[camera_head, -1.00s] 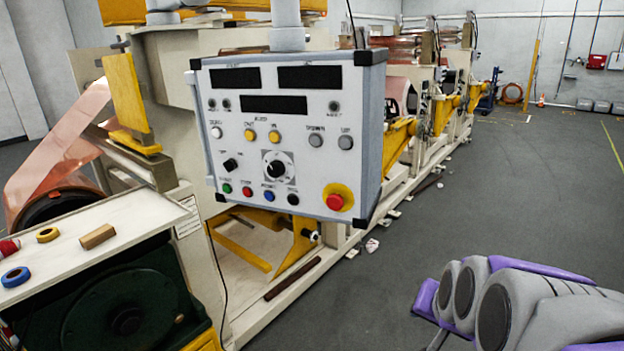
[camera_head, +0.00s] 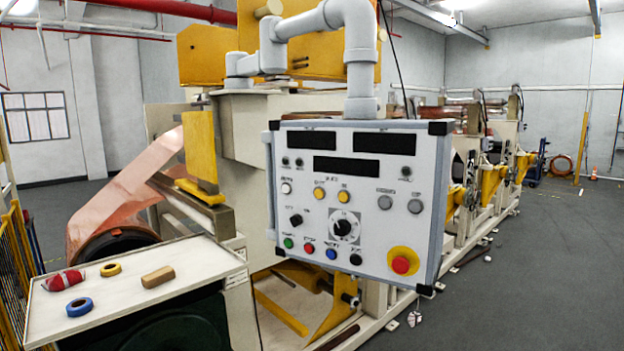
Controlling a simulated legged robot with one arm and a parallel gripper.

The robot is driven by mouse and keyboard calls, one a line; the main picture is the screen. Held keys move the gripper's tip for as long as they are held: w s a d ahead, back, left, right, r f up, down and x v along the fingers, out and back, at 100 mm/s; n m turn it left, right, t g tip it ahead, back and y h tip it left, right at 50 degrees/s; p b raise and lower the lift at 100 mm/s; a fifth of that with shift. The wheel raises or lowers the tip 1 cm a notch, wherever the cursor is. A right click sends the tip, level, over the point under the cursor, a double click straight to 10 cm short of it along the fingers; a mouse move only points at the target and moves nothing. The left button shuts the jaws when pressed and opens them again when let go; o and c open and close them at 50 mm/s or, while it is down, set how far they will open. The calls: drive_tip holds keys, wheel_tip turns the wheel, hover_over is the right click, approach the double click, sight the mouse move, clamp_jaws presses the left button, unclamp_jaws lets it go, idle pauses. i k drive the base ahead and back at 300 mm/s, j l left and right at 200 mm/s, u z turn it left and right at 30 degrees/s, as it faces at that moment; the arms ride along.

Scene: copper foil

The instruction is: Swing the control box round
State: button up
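The control box (camera_head: 365,167) is a light grey panel with dark corners, hanging from a grey jointed pipe arm (camera_head: 360,60) in the middle of the view. Its face is turned towards me, angled slightly. It bears three dark displays, several coloured buttons, a black dial (camera_head: 342,227) and a red stop button on a yellow base (camera_head: 401,264). A side handle (camera_head: 268,180) shows at its left edge. My gripper is not in view, so its state and its distance from the box are hidden.
A white shelf (camera_head: 210,262) at the lower left holds a red roll, yellow and blue tape rings and a wooden block (camera_head: 158,277). Copper foil (camera_head: 125,200) runs behind it. The machine line extends to the back right. Grey floor (camera_head: 500,300) is open at the right.

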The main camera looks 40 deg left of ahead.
sight(377, 236)
drive_tip(key=i+l, duration=0.25)
drive_tip(key=i, duration=0.25)
drive_tip(key=i+l+z, duration=0.15)
drive_tip(key=i, duration=0.3)
drive_tip(key=i+l, duration=0.3)
drive_tip(key=i, duration=0.2)
drive_tip(key=z, duration=0.05)
